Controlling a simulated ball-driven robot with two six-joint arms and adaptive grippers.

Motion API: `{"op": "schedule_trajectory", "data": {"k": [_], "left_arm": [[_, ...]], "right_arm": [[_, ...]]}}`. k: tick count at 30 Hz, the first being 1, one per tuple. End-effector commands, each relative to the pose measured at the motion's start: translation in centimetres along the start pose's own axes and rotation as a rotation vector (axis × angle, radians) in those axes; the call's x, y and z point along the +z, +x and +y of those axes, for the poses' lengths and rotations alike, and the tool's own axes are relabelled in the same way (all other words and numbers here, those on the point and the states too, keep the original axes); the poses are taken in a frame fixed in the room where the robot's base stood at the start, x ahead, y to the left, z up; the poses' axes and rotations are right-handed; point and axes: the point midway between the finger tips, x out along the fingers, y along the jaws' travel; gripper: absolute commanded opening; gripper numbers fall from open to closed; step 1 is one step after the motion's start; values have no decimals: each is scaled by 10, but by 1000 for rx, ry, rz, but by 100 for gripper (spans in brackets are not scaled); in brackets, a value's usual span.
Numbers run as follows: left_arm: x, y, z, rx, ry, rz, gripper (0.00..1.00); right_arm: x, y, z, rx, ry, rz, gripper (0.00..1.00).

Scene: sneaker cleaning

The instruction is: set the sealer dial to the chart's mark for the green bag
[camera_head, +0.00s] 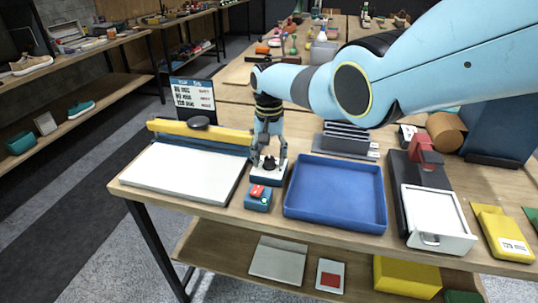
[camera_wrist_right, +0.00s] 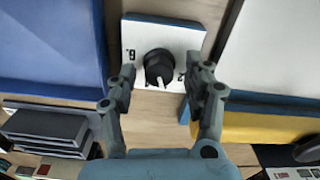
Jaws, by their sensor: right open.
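The black sealer dial (camera_wrist_right: 159,66) sits on a white plate (camera_wrist_right: 190,40) with small printed marks, only partly readable. A white pointer line on the dial points toward the bottom of the right wrist view. My right gripper (camera_wrist_right: 164,82) is open, with one finger on each side of the dial and visible gaps. In the head view the right gripper (camera_head: 269,158) comes down over the dial box (camera_head: 268,176). The chart (camera_head: 193,96) stands behind the white-bedded, yellow-barred machine (camera_head: 185,168); its text is too small to read. I cannot make out a green bag. My left gripper is out of view.
A small blue box with red and green buttons (camera_head: 258,197) sits in front of the dial box. A blue tray (camera_head: 335,222) is close on the right. A black-and-white device with a red part (camera_head: 430,195) stands farther right. The table's front edge is near.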

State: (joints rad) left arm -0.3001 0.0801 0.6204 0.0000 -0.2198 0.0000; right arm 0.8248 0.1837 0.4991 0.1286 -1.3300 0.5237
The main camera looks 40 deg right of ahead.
Motion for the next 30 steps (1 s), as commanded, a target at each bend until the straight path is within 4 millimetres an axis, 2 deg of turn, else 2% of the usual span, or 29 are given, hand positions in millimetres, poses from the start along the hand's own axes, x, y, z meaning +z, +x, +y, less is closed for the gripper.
{"op": "schedule_trajectory", "data": {"k": [8, 11, 18, 21, 25, 30], "left_arm": [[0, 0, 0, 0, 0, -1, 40], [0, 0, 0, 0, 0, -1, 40], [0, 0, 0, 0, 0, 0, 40], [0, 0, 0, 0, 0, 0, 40], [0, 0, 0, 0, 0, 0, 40], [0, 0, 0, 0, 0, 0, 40]], "right_arm": [[-1, -14, 0, -1, 0, 2, 51], [-1, -30, 0, -2, 0, 4, 51], [-1, -84, 0, -2, -1, 4, 51], [-1, -102, 0, -1, 0, 2, 51], [-1, -115, 0, -1, 0, 2, 51], [0, -120, 0, 0, 0, 0, 51]]}}
